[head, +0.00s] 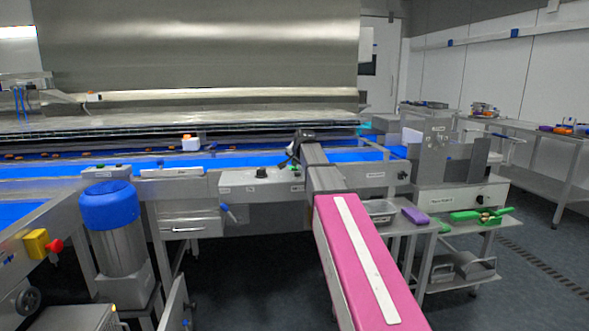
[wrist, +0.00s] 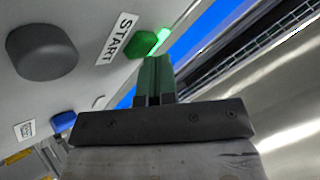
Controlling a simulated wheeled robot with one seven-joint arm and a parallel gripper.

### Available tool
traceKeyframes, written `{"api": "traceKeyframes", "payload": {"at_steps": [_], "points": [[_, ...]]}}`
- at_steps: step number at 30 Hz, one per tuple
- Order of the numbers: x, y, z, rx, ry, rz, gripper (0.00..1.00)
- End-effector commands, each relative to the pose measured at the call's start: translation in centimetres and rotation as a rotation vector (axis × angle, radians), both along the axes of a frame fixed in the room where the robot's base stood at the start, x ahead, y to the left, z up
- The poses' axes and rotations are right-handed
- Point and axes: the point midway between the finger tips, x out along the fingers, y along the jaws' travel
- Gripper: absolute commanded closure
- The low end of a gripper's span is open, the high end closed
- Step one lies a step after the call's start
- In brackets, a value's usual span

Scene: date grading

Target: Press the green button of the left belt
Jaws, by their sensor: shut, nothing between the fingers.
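The green button (wrist: 141,43) sits beside a START label (wrist: 116,38) on a grey panel in the wrist view. A bright green glow shows at its right edge. My gripper (wrist: 155,62) is shut and empty, its fingertips right by the button's lower edge. I cannot tell whether they touch it. In the head view my gripper (head: 287,160) is small and dark over the control panel (head: 235,182), at the end of my pink arm. The blue belt (head: 215,159) runs behind this panel.
A black knob (wrist: 42,50) and a blue button (wrist: 63,122) are on the same panel in the wrist view. A red stop button (head: 55,245) on a yellow box and a blue-topped motor (head: 110,205) stand at the left.

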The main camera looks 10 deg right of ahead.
Motion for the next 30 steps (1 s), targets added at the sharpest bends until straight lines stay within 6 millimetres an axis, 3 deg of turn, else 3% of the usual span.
{"api": "traceKeyframes", "payload": {"at_steps": [30], "points": [[0.0, 0.0, 2.4, 0.000, 0.000, 0.000, 1.00]]}}
